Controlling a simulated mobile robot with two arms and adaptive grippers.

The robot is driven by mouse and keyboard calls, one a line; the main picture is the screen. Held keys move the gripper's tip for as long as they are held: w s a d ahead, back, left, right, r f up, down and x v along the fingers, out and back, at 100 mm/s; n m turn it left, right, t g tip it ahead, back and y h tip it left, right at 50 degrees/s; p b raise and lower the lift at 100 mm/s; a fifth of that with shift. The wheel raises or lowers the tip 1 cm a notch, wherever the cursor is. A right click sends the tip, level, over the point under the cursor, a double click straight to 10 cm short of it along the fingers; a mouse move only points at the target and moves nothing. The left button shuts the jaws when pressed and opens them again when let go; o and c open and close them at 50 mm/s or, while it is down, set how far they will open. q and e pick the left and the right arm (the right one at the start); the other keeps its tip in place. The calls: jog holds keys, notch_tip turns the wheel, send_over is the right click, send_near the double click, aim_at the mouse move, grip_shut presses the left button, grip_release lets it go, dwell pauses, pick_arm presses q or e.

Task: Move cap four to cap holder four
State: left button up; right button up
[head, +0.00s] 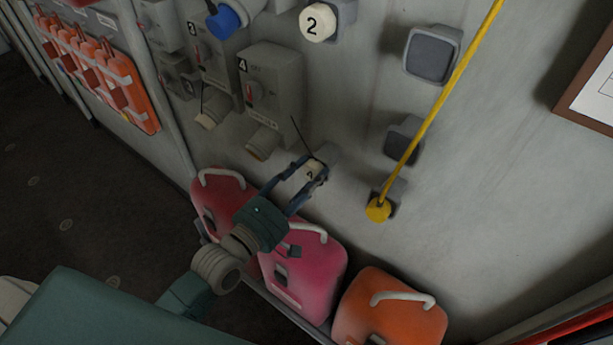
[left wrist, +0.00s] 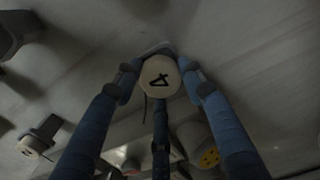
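Cap four (head: 314,168), a cream round cap marked 4, sits between the fingers of my left gripper (head: 307,176) close to the wall. In the left wrist view cap four (left wrist: 160,76) faces me, with the blue fingers of my left gripper (left wrist: 160,85) around it and apparently touching its rim. A grey holder (head: 328,153) shows right behind the cap, mostly hidden. I cannot tell whether the cap is seated on it. My right gripper is not in view.
Cap two (head: 318,22) is on the wall above. Grey wall blocks (head: 432,54) stick out there. Pink (head: 312,272) and orange (head: 392,312) cases stand below the gripper.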

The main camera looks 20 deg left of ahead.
pick_arm(q)
jog(key=o, duration=0.4)
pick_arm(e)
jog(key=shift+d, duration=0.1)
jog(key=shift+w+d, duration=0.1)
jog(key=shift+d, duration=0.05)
pick_arm(q)
jog(key=shift+s, duration=0.1)
jog(key=v, duration=1.1)
jog(key=shift+s+a, duration=0.15)
jog(key=shift+s, duration=0.25)
